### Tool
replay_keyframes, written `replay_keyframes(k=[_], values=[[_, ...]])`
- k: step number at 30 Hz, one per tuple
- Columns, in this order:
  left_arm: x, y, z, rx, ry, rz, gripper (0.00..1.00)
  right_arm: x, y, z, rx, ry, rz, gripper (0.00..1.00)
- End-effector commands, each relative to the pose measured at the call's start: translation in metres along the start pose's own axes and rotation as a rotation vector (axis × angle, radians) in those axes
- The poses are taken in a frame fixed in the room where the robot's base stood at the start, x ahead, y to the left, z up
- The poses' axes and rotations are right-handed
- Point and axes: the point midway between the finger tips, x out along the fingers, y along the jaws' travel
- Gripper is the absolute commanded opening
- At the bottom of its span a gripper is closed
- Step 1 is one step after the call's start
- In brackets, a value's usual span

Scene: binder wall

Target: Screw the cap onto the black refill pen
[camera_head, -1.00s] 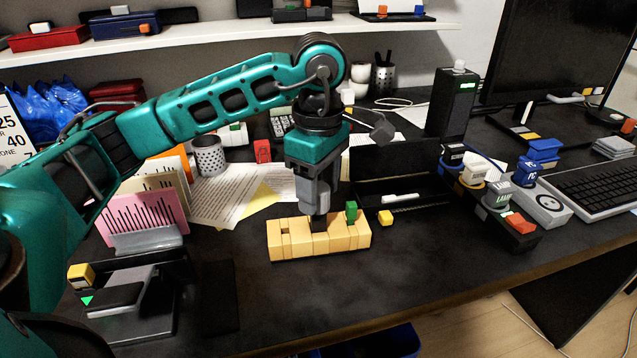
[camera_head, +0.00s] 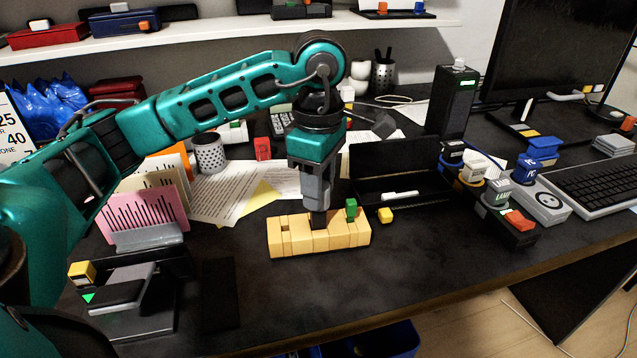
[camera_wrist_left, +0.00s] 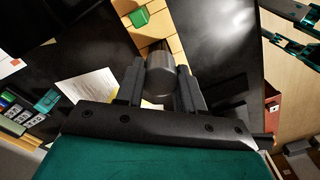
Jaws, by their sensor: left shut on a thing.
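My left gripper (camera_head: 319,212) points straight down over the yellow block holder (camera_head: 292,245) on the desk. In the left wrist view its two fingers (camera_wrist_left: 160,88) are shut on a dark grey, round, cap-like thing (camera_wrist_left: 160,72), which I take as the black cap. In the head view it is a small dark piece at the fingertips, at the holder's top. The black refill pen's body is hidden below it, so I cannot tell how the two meet. The right gripper does not show.
A green piece (camera_head: 351,209) stands in the holder right of the gripper; it also shows in the left wrist view (camera_wrist_left: 139,17).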

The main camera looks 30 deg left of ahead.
Motion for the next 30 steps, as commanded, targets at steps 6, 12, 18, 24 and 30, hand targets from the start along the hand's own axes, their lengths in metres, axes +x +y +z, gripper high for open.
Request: replay_keyframes(k=[6,12,18,24,30], values=[[0.002,0.000,0.000,0.228,0.000,0.000,0.00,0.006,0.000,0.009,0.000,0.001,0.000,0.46],[0.000,0.000,0.000,0.349,0.001,0.001,0.00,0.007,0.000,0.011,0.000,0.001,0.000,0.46],[0.000,0.000,0.000,0.350,0.000,0.001,0.00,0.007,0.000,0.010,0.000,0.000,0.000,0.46],[0.002,0.000,0.000,0.478,0.000,0.002,0.00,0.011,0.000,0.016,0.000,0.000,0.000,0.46],[0.001,0.000,0.000,0.679,0.000,0.002,0.00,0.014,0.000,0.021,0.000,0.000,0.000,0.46]])
